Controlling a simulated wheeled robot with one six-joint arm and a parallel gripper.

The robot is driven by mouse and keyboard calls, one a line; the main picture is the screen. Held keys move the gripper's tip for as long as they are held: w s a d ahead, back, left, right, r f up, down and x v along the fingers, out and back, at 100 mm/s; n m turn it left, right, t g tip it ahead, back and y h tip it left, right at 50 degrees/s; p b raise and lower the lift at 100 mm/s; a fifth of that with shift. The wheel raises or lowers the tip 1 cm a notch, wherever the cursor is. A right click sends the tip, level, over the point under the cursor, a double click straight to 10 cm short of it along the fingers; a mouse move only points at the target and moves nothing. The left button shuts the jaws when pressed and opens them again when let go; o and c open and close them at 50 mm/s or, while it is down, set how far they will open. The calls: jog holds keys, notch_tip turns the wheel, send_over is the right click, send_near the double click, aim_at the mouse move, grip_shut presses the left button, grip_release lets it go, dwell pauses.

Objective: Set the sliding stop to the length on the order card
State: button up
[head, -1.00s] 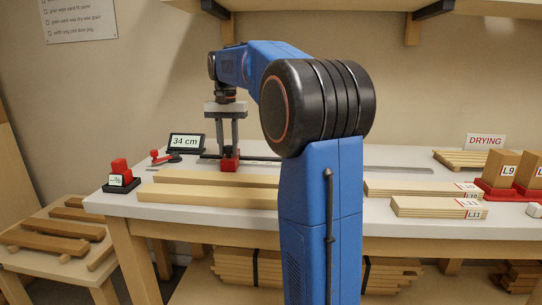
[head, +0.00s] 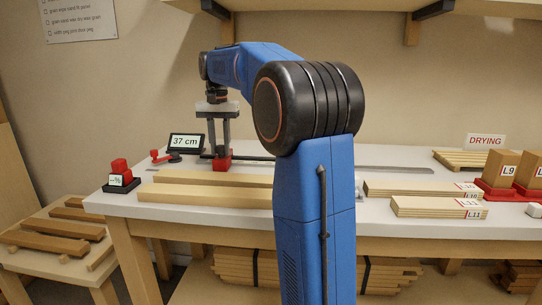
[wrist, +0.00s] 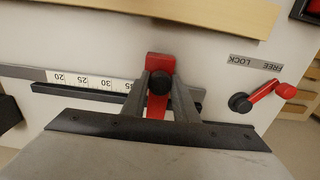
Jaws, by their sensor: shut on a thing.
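The red sliding stop (head: 221,162) sits on the rail along the back of the bench. In the wrist view the stop (wrist: 157,68) has a dark round knob, beside a scale (wrist: 95,82) whose readable numbers run from 20 to 35. My gripper (head: 219,152) points down and is shut on the stop. The display (head: 186,141) behind it reads 37 cm. A red lever (wrist: 266,92) with a black pivot lies beside a FREE LOCK label (wrist: 254,63), its handle towards the right.
Pale boards (head: 205,195) lie in front of the rail. A red-topped device (head: 121,174) showing "--%" stands at the left end. Labelled boards (head: 437,207) and blocks in a red holder (head: 497,194) are at the right, near a DRYING sign (head: 485,141).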

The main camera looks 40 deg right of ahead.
jog(key=shift+w+a, duration=1.1)
jog(key=shift+w, duration=0.15)
jog(key=o, duration=0.8)
jog(key=shift+o, duration=0.2)
notch_tip(320, 180, up, 9)
dwell(0.5)
